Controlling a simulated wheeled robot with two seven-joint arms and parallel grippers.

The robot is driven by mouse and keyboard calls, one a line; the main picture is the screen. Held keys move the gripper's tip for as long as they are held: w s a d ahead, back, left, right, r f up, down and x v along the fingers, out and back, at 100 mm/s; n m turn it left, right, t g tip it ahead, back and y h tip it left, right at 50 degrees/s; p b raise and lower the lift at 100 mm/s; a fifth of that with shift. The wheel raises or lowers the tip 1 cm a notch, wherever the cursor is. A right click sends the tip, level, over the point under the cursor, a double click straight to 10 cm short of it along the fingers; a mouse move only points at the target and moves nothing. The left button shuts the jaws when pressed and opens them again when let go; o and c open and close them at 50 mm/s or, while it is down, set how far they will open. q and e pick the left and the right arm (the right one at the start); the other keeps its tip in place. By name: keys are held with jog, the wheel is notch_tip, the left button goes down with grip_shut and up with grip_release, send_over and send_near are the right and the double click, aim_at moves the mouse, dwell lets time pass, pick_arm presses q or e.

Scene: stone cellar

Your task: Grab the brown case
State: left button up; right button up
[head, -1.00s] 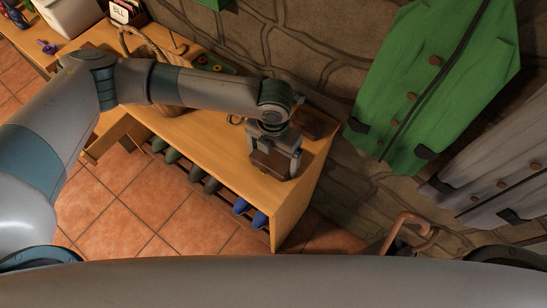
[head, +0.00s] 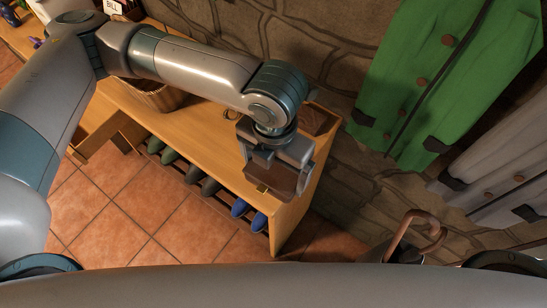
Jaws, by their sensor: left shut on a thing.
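The brown case (head: 284,181) is small and dark brown, with a small yellowish clasp or edge showing. It is between the fingers of my left gripper (head: 276,170), which is shut on it. The gripper points down, and the case appears lifted above the right end of the wooden shoe bench (head: 212,143). The gripper hides part of the case. My right gripper is not in view.
A brown block-like object (head: 318,120) lies at the bench's right back corner. A wicker basket (head: 160,97) stands further left. Several shoes (head: 208,186) sit under the bench top. A green coat (head: 440,75) hangs on the stone wall. An umbrella handle (head: 414,228) stands at the lower right.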

pick_arm(q)
jog(key=shift+s+r, duration=0.35)
jog(key=shift+s, duration=0.2)
jog(key=shift+s+r, duration=0.35)
jog(key=shift+s, duration=0.2)
